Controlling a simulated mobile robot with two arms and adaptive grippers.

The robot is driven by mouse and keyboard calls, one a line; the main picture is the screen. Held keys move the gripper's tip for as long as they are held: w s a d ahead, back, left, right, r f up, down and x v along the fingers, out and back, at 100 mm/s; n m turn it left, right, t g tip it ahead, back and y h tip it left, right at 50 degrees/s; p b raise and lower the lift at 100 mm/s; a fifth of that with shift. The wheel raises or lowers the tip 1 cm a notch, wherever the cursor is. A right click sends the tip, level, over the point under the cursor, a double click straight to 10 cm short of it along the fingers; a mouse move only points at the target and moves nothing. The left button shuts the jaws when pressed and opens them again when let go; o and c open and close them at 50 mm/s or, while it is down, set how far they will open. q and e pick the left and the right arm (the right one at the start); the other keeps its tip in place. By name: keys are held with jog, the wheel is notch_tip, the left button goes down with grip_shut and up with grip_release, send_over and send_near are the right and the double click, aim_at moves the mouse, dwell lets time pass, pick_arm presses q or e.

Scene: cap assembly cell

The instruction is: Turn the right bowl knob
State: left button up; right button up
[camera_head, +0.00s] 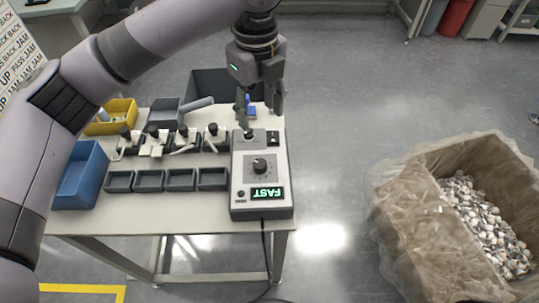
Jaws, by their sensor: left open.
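A grey control box (241,207) stands at the right end of the white table. On its face is a large black knob (260,166) with a pale pointer mark, and a lit green display (267,194) reading FAST upside down. A smaller dark button or knob (241,194) sits left of the display. Another small knob-like part (249,134) is at the box's far edge, just below my left gripper's fingers. Which one is the right bowl knob I cannot tell. My left gripper (261,108) points down over the far end of the box, open. Contact cannot be judged. My right gripper is out of view.
Several black-topped levers (183,133) and several small dark trays (150,181) lie left of the box. A blue bin (82,180) and yellow bin (121,107) are at the table's left. A lined carton (410,225) of small parts stands right, across open floor.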

aim_at(260, 163)
pick_arm(q)
notch_tip(260, 163, down, 17)
jog(key=shift+w+a+f+p, duration=0.1)
jog(key=shift+a+p, duration=0.05)
jog(key=shift+p, duration=0.3)
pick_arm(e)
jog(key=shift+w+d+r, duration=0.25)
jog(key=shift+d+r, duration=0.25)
pick_arm(q)
jog(key=shift+c, duration=0.2)
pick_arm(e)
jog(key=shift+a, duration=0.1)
